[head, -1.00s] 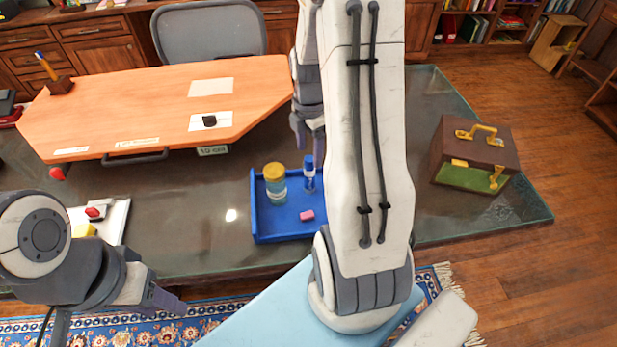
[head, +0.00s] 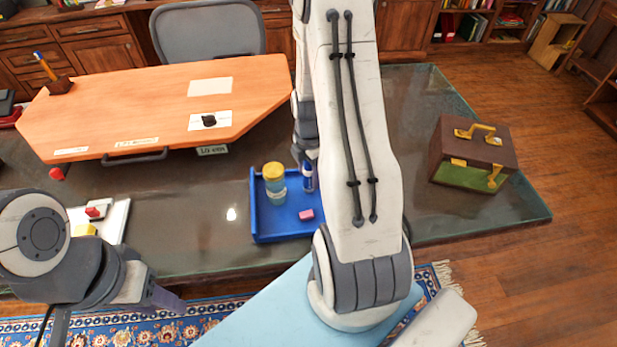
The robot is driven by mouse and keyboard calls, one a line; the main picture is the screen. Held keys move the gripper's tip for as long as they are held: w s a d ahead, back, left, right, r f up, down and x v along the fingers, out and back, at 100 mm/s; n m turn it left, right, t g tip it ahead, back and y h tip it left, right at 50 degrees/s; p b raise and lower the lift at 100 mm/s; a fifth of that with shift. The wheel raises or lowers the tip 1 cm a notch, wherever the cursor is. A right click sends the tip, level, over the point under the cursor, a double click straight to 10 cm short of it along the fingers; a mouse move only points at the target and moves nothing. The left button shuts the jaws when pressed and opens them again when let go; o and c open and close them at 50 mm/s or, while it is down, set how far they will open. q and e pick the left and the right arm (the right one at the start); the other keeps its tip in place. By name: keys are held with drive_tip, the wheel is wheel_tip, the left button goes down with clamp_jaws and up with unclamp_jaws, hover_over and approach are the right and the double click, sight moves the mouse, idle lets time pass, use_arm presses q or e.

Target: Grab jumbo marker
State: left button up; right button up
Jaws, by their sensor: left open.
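The jumbo marker (head: 308,179), which I take to be the blue and white upright cylinder, stands in the blue tray (head: 262,225) on the desk. My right gripper (head: 306,158) points down at the marker's top, with its fingers at the cap. The fingers overlap the cap in this view, so I cannot tell whether they grip it. My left gripper (head: 165,298) is open and empty at the lower left, in front of the desk and away from the tray.
A yellow-lidded jar (head: 274,184) stands left of the marker, and a pink eraser (head: 306,215) lies in the tray. An orange drawing board (head: 150,95) lies behind. A brown box with a yellow handle (head: 478,155) sits at the desk's right.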

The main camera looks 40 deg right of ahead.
clamp_jaws()
drive_tip(key=shift+r, duration=0.1)
